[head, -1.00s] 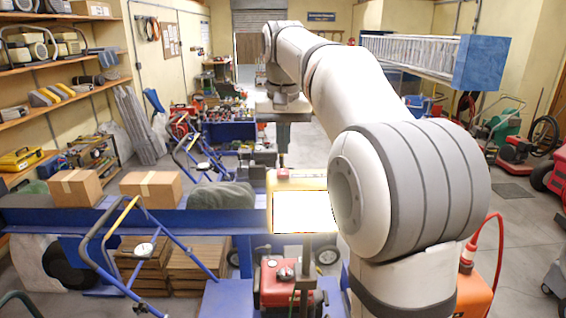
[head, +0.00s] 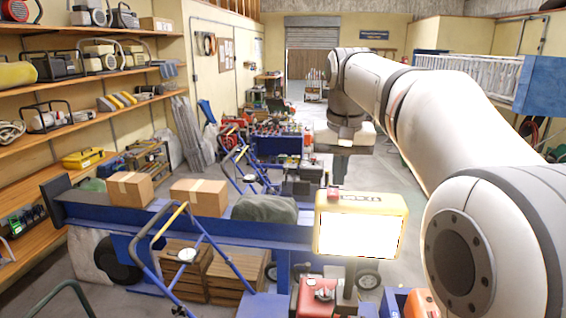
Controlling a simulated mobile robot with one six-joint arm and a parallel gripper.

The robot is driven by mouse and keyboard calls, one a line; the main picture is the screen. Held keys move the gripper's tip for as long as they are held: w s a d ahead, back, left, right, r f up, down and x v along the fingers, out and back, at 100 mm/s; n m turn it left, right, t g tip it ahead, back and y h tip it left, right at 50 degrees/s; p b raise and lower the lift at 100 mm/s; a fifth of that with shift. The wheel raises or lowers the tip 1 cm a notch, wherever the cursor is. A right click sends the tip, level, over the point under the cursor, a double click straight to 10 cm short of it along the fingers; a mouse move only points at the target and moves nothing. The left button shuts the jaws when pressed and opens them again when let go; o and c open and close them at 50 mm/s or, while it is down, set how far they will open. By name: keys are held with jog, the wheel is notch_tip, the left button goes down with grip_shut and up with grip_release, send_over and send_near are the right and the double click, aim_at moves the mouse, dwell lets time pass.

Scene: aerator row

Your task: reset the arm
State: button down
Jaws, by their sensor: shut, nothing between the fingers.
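My arm reaches from the lower right toward the middle of the head view. My gripper (head: 338,178) hangs below the wrist, pointing down, small and partly dark. Its narrow fingers look closed together, with nothing seen held in them. It appears behind and above a yellow work light (head: 389,204) with a bright white face. The fingertips are close to the light's top edge in the picture; I cannot tell the gap in depth.
A blue beam (head: 90,208) crosses the left, bearing cardboard boxes (head: 198,196) and a green bag (head: 265,208). Blue-framed machines with handles (head: 222,255) stand in front. Wooden shelves (head: 85,88) line the left wall. A ribbed white-and-blue unit (head: 540,85) is at right.

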jog(key=s+f+n+b, duration=0.1)
jog(key=s+f+b, duration=0.2)
jog(key=s+f, duration=0.8)
jog(key=s+f+t+b, duration=0.1)
jog(key=s+f+b, duration=0.2)
jog(key=s+f, duration=0.8)
notch_tip(320, 180, down, 5)
jog(key=shift+s+r+n, duration=0.1)
jog(key=shift+s+n, duration=0.1)
jog(key=shift+n, duration=0.2)
